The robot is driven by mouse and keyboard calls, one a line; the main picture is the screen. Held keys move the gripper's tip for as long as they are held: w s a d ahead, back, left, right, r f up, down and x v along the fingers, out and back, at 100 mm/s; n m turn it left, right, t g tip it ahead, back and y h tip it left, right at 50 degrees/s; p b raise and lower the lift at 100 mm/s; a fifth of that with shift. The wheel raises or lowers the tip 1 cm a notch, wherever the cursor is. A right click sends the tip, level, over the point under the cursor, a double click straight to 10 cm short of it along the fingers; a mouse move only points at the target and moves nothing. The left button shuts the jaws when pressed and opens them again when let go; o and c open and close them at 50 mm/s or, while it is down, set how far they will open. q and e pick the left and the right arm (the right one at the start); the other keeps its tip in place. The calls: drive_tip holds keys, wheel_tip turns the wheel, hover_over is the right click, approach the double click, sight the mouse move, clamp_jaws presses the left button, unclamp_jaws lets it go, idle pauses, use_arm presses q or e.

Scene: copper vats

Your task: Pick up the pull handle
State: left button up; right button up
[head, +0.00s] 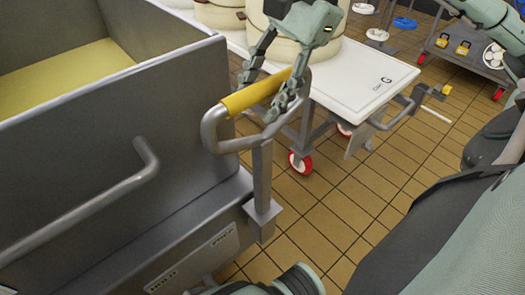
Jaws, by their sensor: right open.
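The pull handle (237,103) is a grey metal loop with a yellow grip sleeve. It stands on a grey post at the near right corner of a large grey bin cart (110,150). My right gripper (262,95) is open and comes down from above over the yellow grip. One finger shows on the far side of the grip and the other on the near side. I cannot tell whether either finger touches it. My left gripper is not in view.
A white-topped cart (365,75) with red-wheeled casters and cream tubs (280,40) stands behind the handle. A grey trolley (470,60) is at the upper right. Brown tiled floor (330,215) is open right of the bin cart.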

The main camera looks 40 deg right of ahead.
clamp_jaws()
idle(0.4)
